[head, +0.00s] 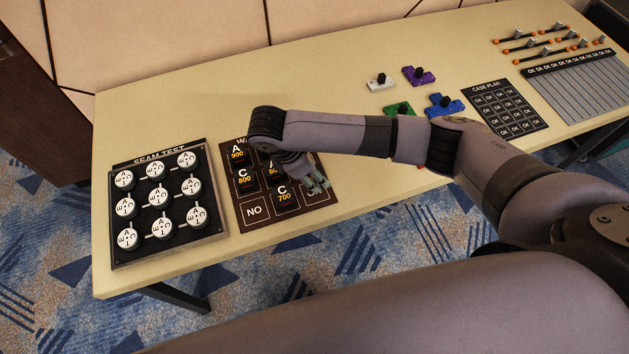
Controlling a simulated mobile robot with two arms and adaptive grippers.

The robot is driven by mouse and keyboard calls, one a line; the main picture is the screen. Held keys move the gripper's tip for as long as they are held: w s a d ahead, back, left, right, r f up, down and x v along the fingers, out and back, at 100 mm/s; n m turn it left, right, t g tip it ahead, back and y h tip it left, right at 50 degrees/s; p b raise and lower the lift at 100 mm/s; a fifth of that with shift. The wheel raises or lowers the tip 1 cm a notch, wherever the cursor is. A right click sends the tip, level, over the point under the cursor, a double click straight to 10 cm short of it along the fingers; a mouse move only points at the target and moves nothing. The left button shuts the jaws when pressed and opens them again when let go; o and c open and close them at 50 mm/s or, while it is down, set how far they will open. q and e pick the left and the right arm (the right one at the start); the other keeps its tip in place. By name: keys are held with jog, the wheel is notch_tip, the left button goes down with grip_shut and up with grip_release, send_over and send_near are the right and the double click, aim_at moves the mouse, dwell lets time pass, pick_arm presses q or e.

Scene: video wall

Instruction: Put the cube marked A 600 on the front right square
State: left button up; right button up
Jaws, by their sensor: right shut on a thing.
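A dark brown board (228,217) with outlined squares lies on the table left of centre. My right gripper (317,187) points down over its front right part. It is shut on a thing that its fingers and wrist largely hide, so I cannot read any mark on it. The front right square (316,214) is partly covered by this gripper. Black cubes marked A 900 (237,153), C 800 (244,178) and C 700 (284,197) stand on the board. Another cube (271,170) is half hidden by my arm. No cube reading A 600 is legible. My left gripper is out of view.
The front left square reads NO (254,211). A seam test tray (112,225) with several white round pieces stands at left. White (380,83), purple (419,76), green (398,108) and blue (444,105) pieces lie behind my right arm. A case plan card (537,122) is further right.

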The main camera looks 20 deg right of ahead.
jog(key=shift+f, duration=2.15)
jog(key=o, duration=1.2)
jog(key=shift+f, duration=0.1)
jog(key=v, duration=1.2)
